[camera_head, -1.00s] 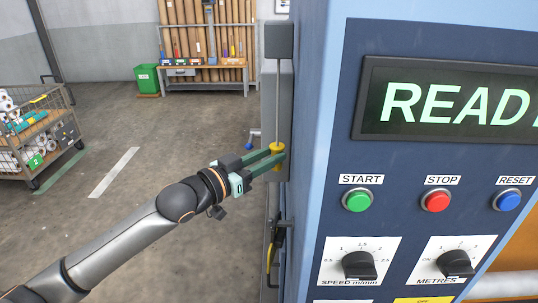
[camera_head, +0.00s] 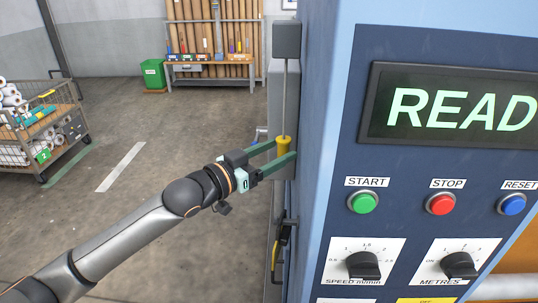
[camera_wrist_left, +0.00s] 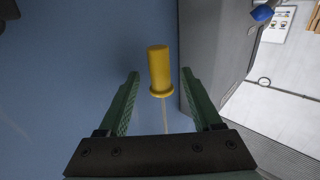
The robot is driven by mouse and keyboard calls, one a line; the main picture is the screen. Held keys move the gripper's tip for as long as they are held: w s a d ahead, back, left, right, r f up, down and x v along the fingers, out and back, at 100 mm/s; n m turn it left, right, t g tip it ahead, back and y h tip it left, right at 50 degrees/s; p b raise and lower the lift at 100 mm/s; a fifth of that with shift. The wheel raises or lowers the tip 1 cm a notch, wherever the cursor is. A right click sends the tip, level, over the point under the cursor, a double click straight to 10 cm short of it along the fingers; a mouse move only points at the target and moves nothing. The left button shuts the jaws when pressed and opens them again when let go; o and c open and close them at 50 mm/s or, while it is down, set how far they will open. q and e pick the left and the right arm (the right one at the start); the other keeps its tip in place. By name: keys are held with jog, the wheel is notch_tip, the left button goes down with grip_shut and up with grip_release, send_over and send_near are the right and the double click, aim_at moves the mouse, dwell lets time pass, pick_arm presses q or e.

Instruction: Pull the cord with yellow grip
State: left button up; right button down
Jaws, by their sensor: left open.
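The yellow grip (camera_head: 283,143) hangs at the end of a thin cord (camera_head: 285,95), which comes down from a grey box (camera_head: 287,40) on the machine's left side. My left gripper (camera_head: 284,150) is open, with its green fingers apart on either side of the grip. The near finger hides the grip's lower part in the head view. In the left wrist view the whole grip (camera_wrist_left: 160,72) shows between the fingertips, with a gap to each finger. My right gripper is not in view.
The blue machine panel (camera_head: 420,230) stands close to the right of the grip, with a lit display (camera_head: 460,110), buttons and dials. A black-handled item (camera_head: 283,235) hangs below the grip. A trolley (camera_head: 40,130) and workbench (camera_head: 213,75) stand farther back; the floor is open between.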

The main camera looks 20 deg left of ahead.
pick_arm(q)
jog(key=b+v, duration=0.2)
jog(key=v, duration=1)
jog(key=shift+s, duration=0.2)
jog(key=shift+a, duration=0.1)
notch_tip(320, 180, down, 19)
jog(key=s+n+g+y+p, duration=0.1)
jog(key=s+n+y+p, duration=0.2)
jog(key=n+y, duration=0.1)
jog(key=s+d+f+g+y+p, duration=0.2)
jog(key=s+d+f+g+y, duration=0.1)
jog(key=s+f, duration=1.3)
notch_tip(320, 180, down, 2)
jog(key=shift+f+n+g+y, duration=0.3)
jog(key=shift+n+g, duration=0.1)
jog(key=shift+g, duration=0.4)
